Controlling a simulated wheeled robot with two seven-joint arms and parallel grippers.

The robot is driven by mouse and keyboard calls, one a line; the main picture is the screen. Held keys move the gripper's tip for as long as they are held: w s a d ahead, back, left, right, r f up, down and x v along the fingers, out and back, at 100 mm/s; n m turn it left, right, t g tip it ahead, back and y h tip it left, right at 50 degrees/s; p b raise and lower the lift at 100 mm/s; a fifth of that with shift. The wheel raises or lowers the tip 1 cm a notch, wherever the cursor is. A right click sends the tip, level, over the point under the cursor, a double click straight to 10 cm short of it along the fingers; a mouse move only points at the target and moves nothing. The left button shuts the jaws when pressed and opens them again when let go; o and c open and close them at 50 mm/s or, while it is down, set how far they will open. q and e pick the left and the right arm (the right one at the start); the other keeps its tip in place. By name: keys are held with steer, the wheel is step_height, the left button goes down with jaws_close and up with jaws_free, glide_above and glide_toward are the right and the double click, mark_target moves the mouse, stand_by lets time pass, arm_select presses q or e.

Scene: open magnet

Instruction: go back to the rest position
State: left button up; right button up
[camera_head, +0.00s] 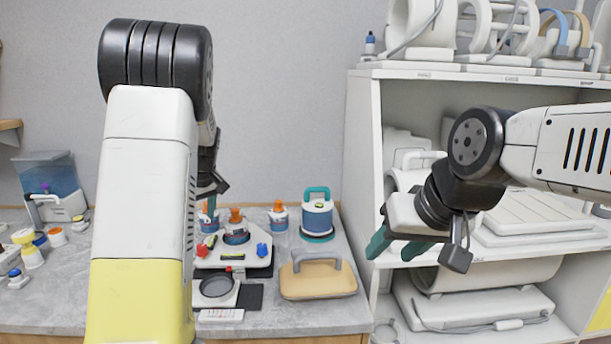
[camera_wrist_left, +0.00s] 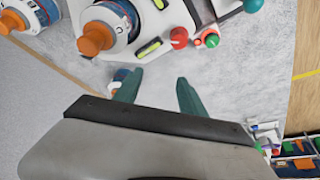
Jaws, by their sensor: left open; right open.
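My left arm rises large in the left of the head view; its gripper is mostly hidden behind its own links. In the left wrist view the left gripper (camera_wrist_left: 158,90) shows two green fingers apart with nothing between them, above the grey counter. My right gripper (camera_head: 395,247) is open and empty, its green fingers pointing down-left in front of the shelf unit. A white device with coloured knobs (camera_head: 233,254) stands on the counter near the left arm, and part of it shows in the left wrist view (camera_wrist_left: 165,25).
The grey counter (camera_head: 275,325) also holds a tan padded board with a handle (camera_head: 318,280), a blue and white canister (camera_head: 317,218), orange-topped containers (camera_head: 279,216) and a blue tank (camera_head: 47,175). The white shelf unit (camera_head: 365,180) with coils and pads stands close around the right gripper.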

arm_select(q)
steer(key=s+d+r+m+t+h, duration=0.1)
steer(key=s+d+r+m, duration=0.2)
steer(key=s, duration=0.7)
steer(key=s+d+r+m+t+h, duration=0.1)
steer(key=s+d+r+m+h, duration=0.1)
steer(key=s+d, duration=0.5)
steer(key=s+d+r+m+h, duration=0.2)
steer(key=s+d+r+m, duration=0.2)
steer(key=s, duration=0.9)
steer(key=shift+s+d+r+t, duration=0.35)
steer(key=shift+d+r, duration=0.25)
steer(key=shift+d, duration=0.25)
steer(key=shift+w, duration=0.1)
